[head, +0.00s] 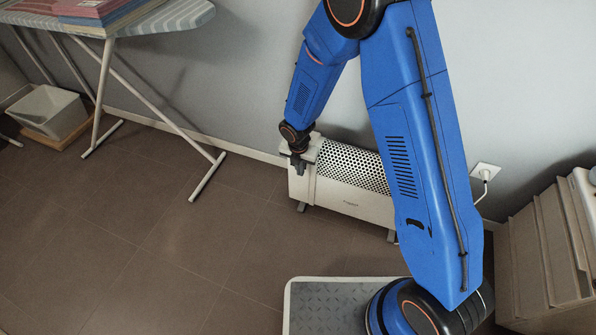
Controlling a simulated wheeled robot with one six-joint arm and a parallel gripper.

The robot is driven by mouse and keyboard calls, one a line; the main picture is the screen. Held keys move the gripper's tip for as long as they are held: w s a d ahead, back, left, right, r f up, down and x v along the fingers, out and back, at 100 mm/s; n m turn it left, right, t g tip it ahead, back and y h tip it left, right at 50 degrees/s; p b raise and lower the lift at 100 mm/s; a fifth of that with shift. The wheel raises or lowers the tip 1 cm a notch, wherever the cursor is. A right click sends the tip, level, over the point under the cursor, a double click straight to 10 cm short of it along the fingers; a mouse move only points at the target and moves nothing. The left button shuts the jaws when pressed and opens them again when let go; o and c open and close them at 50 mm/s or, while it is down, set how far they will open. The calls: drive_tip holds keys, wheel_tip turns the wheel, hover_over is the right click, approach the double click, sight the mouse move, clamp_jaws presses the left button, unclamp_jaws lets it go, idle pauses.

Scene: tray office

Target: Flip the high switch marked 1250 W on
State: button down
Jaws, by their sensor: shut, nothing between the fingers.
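A white convector heater (350,205) with a perforated top grille stands on the floor against the wall, in the middle of the head view. My blue arm reaches down in front of it and covers part of its right side. My gripper (298,168) is at the heater's left end, close to its top and side. The gripper is small in this view, and I cannot tell if it touches the heater. It is shut and holds nothing. The switches and the 1250 W marking cannot be made out; the gripper and wrist cover part of that end.
An ironing board (165,20) with folded cloths (85,8) stands at the upper left. A wall socket (485,171) with a plugged cord is right of the heater. Cardboard-coloured panels (540,250) stand at the right. The left floor is clear.

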drive_tip(key=shift+w+d+f, duration=0.1)
drive_tip(key=shift+w+d, duration=0.1)
drive_tip(key=shift+w, duration=0.55)
drive_tip(key=shift+w+d+f, duration=0.1)
drive_tip(key=shift+w, duration=0.1)
